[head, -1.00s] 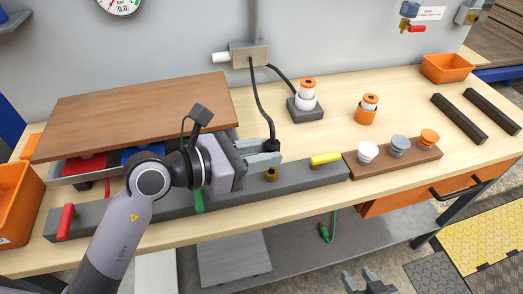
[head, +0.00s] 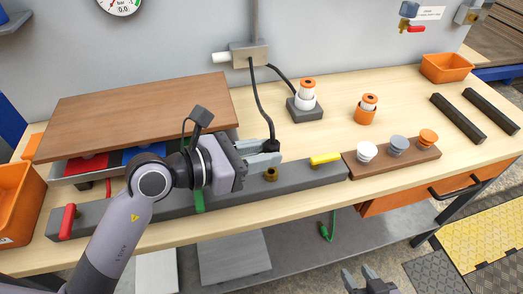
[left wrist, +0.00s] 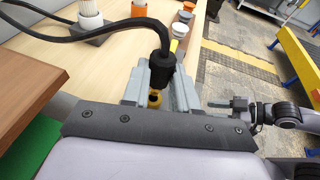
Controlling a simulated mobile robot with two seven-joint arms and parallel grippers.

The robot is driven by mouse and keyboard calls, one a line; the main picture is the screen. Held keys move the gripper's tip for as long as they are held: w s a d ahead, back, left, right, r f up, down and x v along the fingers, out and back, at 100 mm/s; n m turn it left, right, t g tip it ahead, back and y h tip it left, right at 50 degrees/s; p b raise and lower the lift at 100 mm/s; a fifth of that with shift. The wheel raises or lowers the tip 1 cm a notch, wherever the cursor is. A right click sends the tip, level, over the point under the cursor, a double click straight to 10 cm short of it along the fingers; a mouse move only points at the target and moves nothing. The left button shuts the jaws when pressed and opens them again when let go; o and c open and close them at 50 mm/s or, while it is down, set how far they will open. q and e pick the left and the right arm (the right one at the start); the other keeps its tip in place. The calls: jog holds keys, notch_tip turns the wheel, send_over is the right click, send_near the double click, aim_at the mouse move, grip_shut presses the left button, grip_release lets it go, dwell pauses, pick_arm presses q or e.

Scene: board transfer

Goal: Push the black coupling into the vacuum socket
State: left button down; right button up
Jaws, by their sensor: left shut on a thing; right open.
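The black coupling (head: 270,146) hangs on the end of a black hose. My left gripper (head: 268,158) is shut on it; in the left wrist view the coupling (left wrist: 161,68) sits upright between the fingers. A brass socket (head: 270,174) stands on the grey rail (head: 235,190), apparently the vacuum socket. In the left wrist view the socket (left wrist: 155,100) shows close by the coupling's lower end. The coupling looks above the rail and apart from the socket; the exact gap is unclear. My right gripper (head: 368,282) is open and empty at the bottom edge, off the bench front.
The rail also carries a red lever (head: 67,222), a green lever (head: 199,200) and a yellow lever (head: 325,158). A wooden board (head: 140,112) lies left of my gripper. The hose runs up to a wall box (head: 249,54). A block with suction cups (head: 395,157) stands to the right.

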pick_arm(q)
jog(key=shift+f+b, duration=1.1)
jog(key=shift+f, duration=0.55)
jog(key=c, duration=0.8)
grip_release()
jog(key=shift+r, duration=0.1)
jog(key=shift+b+v, duration=0.45)
jog(key=shift+v, duration=3.1)
jog(key=shift+s, duration=0.1)
